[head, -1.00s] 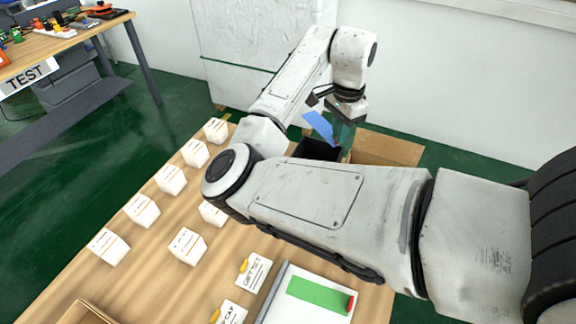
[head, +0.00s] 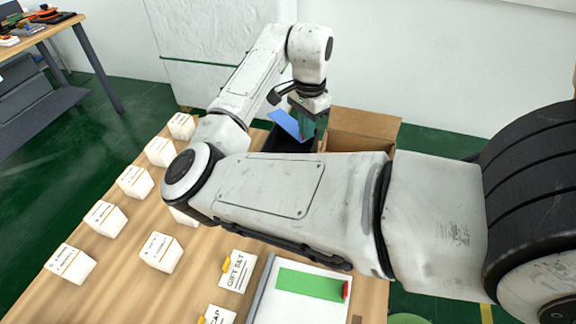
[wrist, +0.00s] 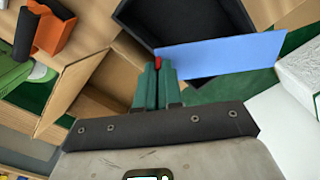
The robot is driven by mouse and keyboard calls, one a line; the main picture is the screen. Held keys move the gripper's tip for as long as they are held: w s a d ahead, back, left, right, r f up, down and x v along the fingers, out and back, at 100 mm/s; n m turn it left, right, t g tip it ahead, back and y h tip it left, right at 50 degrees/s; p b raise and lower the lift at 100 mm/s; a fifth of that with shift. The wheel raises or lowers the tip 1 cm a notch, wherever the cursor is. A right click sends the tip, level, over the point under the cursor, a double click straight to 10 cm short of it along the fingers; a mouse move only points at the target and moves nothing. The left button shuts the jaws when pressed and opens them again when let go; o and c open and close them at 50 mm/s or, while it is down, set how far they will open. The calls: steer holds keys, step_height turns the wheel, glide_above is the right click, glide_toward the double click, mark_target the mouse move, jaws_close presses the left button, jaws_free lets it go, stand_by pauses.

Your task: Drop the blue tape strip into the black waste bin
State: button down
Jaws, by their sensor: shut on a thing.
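The blue tape strip (head: 286,124) hangs tilted from my gripper (head: 307,132), over the black waste bin (head: 268,138). In the wrist view, the green fingers of my gripper (wrist: 158,68) are shut at a small red end beside the blue strip (wrist: 222,55). The strip sticks out to the right across the near edge of the black bin (wrist: 178,28). The bin's dark inside shows behind it. My arm hides part of the bin in the head view, and I cannot tell how far below the strip its rim lies.
An open cardboard box (head: 365,122) stands right beside the bin; its flap (wrist: 72,80) shows in the wrist view. Several white boxes (head: 133,182) stand on the wooden table (head: 110,285). A green strip (head: 308,284) with a red end lies on a white board.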

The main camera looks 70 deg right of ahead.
steer(key=c, duration=1.2)
jaws_free()
steer(key=shift+r, duration=0.1)
step_height(320, 180, up, 11)
steer(key=shift+f, duration=0.2)
